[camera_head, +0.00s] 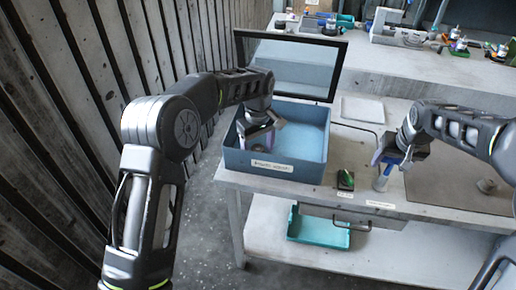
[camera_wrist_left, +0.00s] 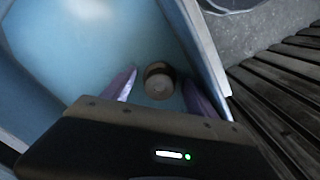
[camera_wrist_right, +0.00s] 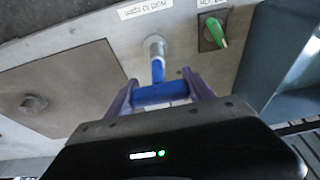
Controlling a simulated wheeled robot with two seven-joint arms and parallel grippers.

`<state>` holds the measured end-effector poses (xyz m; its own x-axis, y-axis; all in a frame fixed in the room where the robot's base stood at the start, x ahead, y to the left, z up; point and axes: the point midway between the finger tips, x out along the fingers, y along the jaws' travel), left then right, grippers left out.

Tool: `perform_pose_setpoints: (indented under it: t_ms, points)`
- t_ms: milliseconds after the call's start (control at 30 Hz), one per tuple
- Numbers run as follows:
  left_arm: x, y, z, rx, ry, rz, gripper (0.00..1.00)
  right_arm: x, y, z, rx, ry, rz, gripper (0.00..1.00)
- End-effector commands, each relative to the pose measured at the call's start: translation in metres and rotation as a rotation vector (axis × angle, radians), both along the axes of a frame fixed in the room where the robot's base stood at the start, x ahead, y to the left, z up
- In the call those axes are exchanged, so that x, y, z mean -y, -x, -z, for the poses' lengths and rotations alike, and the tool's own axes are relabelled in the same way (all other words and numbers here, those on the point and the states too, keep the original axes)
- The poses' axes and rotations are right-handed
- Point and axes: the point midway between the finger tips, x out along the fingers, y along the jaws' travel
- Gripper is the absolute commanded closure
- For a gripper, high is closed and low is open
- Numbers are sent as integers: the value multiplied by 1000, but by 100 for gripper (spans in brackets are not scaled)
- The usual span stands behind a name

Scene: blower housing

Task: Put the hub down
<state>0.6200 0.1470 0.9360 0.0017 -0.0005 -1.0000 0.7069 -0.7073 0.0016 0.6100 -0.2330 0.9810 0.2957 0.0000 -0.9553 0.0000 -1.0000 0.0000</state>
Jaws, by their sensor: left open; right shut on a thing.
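A small round brown-grey part, which looks like the hub (camera_wrist_left: 158,80), sits in the blue box (camera_head: 318,175). In the left wrist view it lies between the two spread fingers of my left gripper (camera_wrist_left: 160,90), with a gap on each side. My left gripper (camera_head: 262,140) reaches down into the box and is open; the part is hidden from the head view. My right gripper (camera_head: 388,163) is shut on a blue-handled tool (camera_wrist_right: 158,92). The tool's silver cylindrical end (camera_wrist_right: 154,47) points down at the bench near a white label.
The box's tilted lid (camera_head: 290,65) stands open behind it. A brown plate (camera_head: 450,175) with a round knob (camera_head: 487,186) is at right. A teal tray (camera_head: 318,230) sits on the lower shelf.

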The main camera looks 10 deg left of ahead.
Motion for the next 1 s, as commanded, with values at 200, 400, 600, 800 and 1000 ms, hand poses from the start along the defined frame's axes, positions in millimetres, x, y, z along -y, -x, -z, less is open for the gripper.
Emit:
perform_pose_setpoints:
  t_ms: [200,400,600,800,1000]
  points:
    - [0,0,-2,1,1,0,33,0,0,0,-1,0,0,78]
    - [0,-1,-19,3,0,0,33,0,0,0,-1,0,0,78]
    - [1,-1,-58,4,1,0,33,0,0,0,-1,0,0,78]
    - [0,0,-99,1,-3,0,33,0,0,1,-1,0,0,78]
    - [0,0,-118,-1,-2,0,33,0,0,1,-1,0,0,78]
